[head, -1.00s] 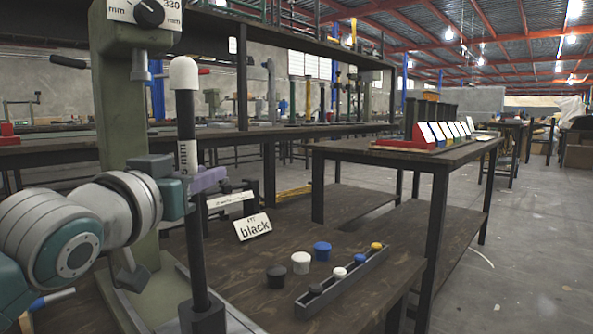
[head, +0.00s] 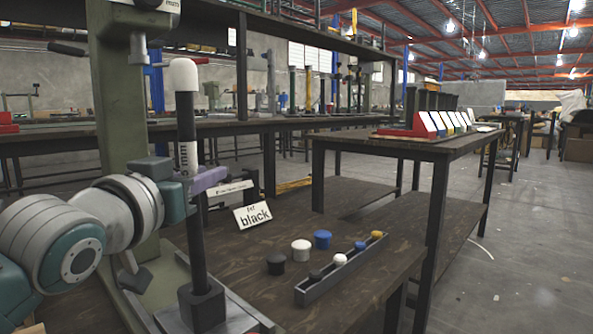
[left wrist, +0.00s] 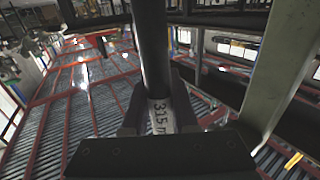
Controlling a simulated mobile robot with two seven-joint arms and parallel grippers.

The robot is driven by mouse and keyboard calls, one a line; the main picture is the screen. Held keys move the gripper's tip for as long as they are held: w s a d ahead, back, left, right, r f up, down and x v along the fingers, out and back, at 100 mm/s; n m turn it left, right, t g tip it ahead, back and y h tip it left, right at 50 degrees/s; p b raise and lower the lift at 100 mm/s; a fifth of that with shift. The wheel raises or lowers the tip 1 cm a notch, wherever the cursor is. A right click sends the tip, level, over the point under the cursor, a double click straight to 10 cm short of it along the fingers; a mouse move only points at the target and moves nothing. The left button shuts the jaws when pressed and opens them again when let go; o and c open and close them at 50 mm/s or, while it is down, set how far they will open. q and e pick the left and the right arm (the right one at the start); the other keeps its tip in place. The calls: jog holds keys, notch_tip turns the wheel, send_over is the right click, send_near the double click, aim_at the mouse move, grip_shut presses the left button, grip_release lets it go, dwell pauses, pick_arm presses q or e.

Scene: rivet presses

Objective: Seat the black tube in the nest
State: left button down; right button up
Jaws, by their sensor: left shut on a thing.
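A long black tube (head: 194,225) stands about upright in the head view, with a white cap (head: 184,74) on top and a white label band on its upper half. My left gripper (head: 190,180), with purple fingers, is shut on the tube near that band. The left wrist view shows the tube (left wrist: 152,50) between the fingers, with "315" on the label. The tube's lower end meets the dark block of the nest (head: 203,312) on the press base. I cannot tell how deep it sits. My right gripper is not in view.
The green press column (head: 120,130) stands close behind my arm, its ram (head: 138,50) left of the cap. A "black" sign (head: 252,215), loose caps (head: 301,250) and a grey tray (head: 340,272) of small caps are on the bench at right. A red rack (head: 410,130) stands farther back.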

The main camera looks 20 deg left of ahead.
pick_arm(q)
jog(key=shift+f+b, duration=0.5)
jog(key=shift+f, duration=0.45)
jog(key=c, duration=0.6)
grip_release()
jog(key=s+d+p, duration=0.1)
jog(key=s+p, duration=0.3)
jog(key=s, duration=0.6)
jog(key=shift+d, duration=0.15)
jog(key=shift+w, duration=0.1)
